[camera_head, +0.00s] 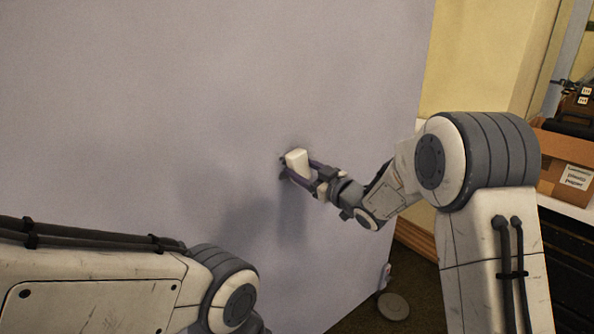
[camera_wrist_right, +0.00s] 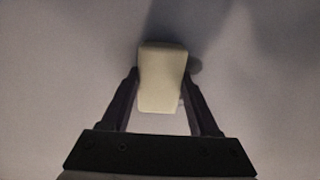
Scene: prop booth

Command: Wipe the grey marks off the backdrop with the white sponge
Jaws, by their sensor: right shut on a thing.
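The backdrop (camera_head: 150,90) is a large pale lilac-grey panel filling most of the head view and the background of the right wrist view (camera_wrist_right: 60,60). My right gripper (camera_head: 299,169) is shut on the white sponge (camera_head: 297,159), close against the backdrop. In the right wrist view the sponge (camera_wrist_right: 161,75) sits between the two fingers of the gripper (camera_wrist_right: 162,88). My left gripper is out of view.
The backdrop's right edge (camera_head: 430,60) stands before a yellow wall (camera_head: 475,55). A cardboard box (camera_head: 565,165) with a label sits on a white surface at the right. A round grey disc (camera_head: 393,306) lies near the backdrop's foot. My left arm crosses the lower left.

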